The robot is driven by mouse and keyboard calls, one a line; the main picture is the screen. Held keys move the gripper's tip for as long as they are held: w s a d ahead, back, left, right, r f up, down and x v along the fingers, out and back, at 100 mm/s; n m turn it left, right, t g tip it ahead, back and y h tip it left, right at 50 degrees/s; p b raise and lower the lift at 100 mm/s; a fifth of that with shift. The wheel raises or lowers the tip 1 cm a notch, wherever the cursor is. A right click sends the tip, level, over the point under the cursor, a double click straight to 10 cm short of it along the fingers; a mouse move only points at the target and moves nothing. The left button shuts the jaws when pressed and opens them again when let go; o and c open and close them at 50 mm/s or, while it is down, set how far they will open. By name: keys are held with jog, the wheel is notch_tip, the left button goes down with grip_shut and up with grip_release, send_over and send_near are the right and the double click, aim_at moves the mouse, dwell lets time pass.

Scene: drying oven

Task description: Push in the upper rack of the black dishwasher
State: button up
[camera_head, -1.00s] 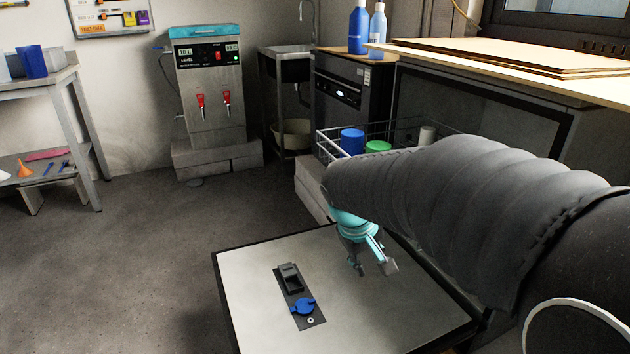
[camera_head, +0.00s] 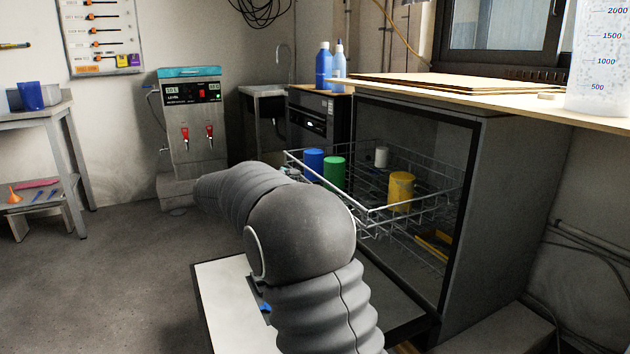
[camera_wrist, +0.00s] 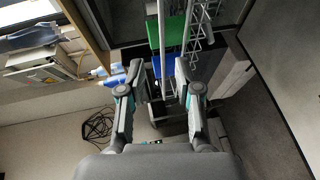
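The black dishwasher (camera_head: 487,200) stands open under the wooden worktop. Its upper rack (camera_head: 375,209), a wire basket, is pulled out past the front opening. It holds a blue cup (camera_head: 313,160), a green cup (camera_head: 333,172), a yellow cup (camera_head: 400,190) and a white cup (camera_head: 381,156). My arm hides my gripper in the head view. In the wrist view my gripper (camera_wrist: 158,68) is open, its two fingers apart, with rack wires (camera_wrist: 161,30) and the green cup (camera_wrist: 168,32) beyond them. I cannot tell whether it touches the rack.
The opened dishwasher door (camera_head: 222,290) lies flat below the rack, partly behind my arm. Yellow items (camera_head: 435,240) lie lower inside the dishwasher. A water boiler (camera_head: 192,120) and a side table (camera_head: 40,115) stand at the left. The floor between is clear.

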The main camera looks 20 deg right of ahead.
jog(key=x, duration=1.2)
jog(key=shift+w+f, duration=0.2)
jog(key=shift+w, duration=0.3)
grip_shut()
jog(key=shift+a, duration=0.1)
